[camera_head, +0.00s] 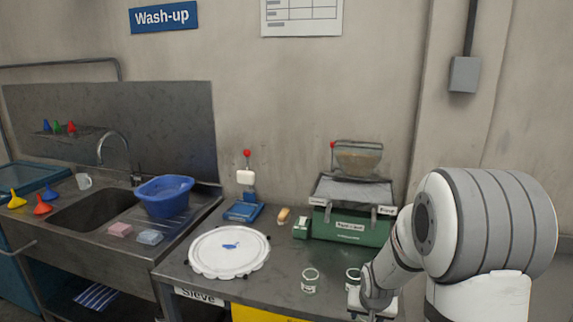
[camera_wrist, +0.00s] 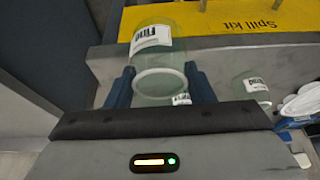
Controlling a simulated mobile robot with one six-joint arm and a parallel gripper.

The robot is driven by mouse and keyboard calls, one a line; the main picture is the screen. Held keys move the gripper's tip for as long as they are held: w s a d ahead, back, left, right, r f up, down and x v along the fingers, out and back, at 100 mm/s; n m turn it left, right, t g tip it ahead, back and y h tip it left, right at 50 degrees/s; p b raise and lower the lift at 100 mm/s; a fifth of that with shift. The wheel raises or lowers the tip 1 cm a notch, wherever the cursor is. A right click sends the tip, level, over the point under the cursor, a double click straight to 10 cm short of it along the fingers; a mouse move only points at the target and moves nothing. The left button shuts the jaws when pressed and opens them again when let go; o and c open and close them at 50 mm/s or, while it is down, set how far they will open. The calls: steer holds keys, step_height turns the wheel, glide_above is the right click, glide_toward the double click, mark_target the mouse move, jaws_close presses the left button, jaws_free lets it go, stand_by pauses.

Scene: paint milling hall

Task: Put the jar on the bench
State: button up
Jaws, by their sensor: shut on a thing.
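A clear glass jar (camera_wrist: 158,58) with a white label reading "Fine" stands between the two dark blue fingers of my gripper (camera_wrist: 160,88) in the wrist view. My gripper is shut on it. In the head view my gripper (camera_head: 372,298) is low at the bench's front right, with a jar (camera_head: 353,274) beside it, partly hidden by my arm. I cannot tell whether the held jar touches the bench. The grey bench (camera_head: 275,284) bears another labelled jar (camera_head: 310,281) to the left; a second jar (camera_wrist: 254,88) also shows in the wrist view.
A green machine (camera_head: 350,226) with a hopper stands at the back right, a blue stand (camera_head: 243,211) at the back. The sink (camera_head: 95,207) and a blue basin (camera_head: 165,195) are left. Some bench is bare mid-front.

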steer(key=s+a+f+n+b, duration=0.1)
steer(key=a+f+n+b, duration=0.2)
steer(key=f, duration=1.1)
steer(key=a, duration=0.3)
steer(key=shift+s+a+f+y, duration=0.2)
steer(key=shift+f+y, duration=0.05)
steer(key=shift+y, duration=0.15)
